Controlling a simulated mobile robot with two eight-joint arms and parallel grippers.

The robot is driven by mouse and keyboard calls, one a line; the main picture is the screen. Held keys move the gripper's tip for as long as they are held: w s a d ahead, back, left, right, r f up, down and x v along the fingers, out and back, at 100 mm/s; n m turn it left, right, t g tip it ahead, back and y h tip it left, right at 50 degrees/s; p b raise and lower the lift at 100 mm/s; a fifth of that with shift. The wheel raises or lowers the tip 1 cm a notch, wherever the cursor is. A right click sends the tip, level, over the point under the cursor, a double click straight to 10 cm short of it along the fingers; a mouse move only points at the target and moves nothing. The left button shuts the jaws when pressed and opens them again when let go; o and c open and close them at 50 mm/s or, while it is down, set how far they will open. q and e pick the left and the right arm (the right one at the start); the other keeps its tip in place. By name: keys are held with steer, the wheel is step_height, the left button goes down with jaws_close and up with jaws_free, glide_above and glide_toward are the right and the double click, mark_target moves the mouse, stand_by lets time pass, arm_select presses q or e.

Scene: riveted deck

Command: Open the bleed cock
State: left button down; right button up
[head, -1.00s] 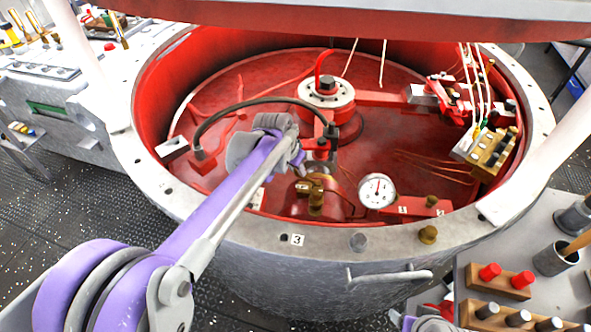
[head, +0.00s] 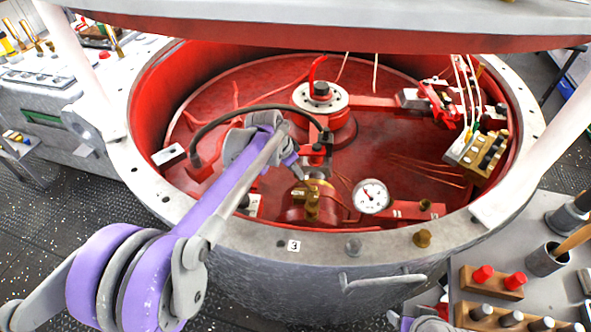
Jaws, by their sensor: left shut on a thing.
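The bleed cock (head: 314,207) is a brass fitting at the near inner side of the red drum, in front of the hose end. My left gripper (head: 301,174) reaches over the rim from the left and is shut at the top of the cock, on what seems to be its handle. The wrist and fingers hide much of the handle, so its exact angle is unclear. A round white gauge (head: 371,196) stands just right of the cock, its needle pointing up and left. My right gripper does not show; only a bit of my right arm appears at the bottom edge.
The grey drum rim (head: 354,247) with bolts and a "3" label (head: 293,246) runs in front. A black hose (head: 236,110) arches behind my left wrist. The red lid (head: 330,32) hangs above. A tray of tools (head: 492,283) is at right.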

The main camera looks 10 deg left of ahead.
arm_select(q)
steer(key=c, duration=0.7)
jaws_free()
steer(key=shift+r, duration=0.15)
steer(key=p+v, duration=0.1)
steer(key=v, duration=0.9)
steer(key=shift+r, duration=0.3)
steer(key=shift+s+a+f, duration=0.1)
steer(key=shift+s, duration=0.05)
